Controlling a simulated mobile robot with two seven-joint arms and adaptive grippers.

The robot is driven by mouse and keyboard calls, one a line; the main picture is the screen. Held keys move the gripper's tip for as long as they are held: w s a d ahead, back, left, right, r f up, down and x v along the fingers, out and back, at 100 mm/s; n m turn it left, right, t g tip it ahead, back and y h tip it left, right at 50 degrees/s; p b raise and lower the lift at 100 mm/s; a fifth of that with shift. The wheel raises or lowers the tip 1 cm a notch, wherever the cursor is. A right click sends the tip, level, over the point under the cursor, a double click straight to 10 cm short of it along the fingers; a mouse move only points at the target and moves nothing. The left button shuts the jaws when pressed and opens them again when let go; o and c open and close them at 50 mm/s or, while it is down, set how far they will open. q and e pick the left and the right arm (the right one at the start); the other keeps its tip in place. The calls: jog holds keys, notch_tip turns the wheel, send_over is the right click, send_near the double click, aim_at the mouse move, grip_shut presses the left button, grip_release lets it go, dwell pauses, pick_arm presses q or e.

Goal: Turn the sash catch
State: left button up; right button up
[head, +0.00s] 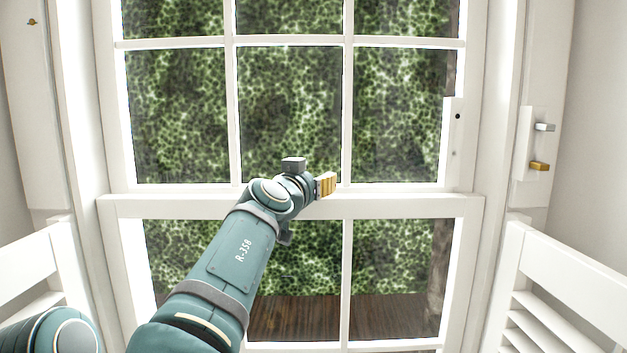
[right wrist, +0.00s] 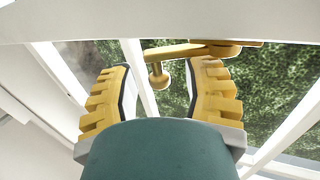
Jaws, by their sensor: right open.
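The sash catch (right wrist: 192,50) shows in the right wrist view as a brass lever under a white rail, with a round knob hanging from one end. My right gripper (right wrist: 158,74) is open, and the knob sits between its two yellow fingers in that view; I see no finger touching it. In the head view my right gripper (head: 326,185) is at the meeting rail of the sash window (head: 150,206), near its middle. The catch is hidden behind my wrist and gripper there. My left gripper is out of view.
A white plate on the right frame carries a silver lever (head: 544,127) and a brass lever (head: 540,166). White louvred shutters stand at the lower left (head: 30,268) and lower right (head: 560,270). Green foliage and dark planks show through the panes.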

grip_shut()
jog(key=y+b, duration=0.1)
jog(key=n+y+b, duration=0.1)
jog(key=w+n+t+y+b, duration=0.1)
jog(key=shift+d+f, duration=0.15)
jog(key=shift+d, duration=0.1)
jog(key=y, duration=0.1)
jog(key=n+y+b, duration=0.1)
jog(key=shift+w+y, duration=0.3)
jog(key=shift+w+n+y+b, duration=0.15)
jog(key=shift+n+y+b, duration=0.25)
jog(key=shift+n+y, duration=0.2)
jog(key=shift+r, duration=0.25)
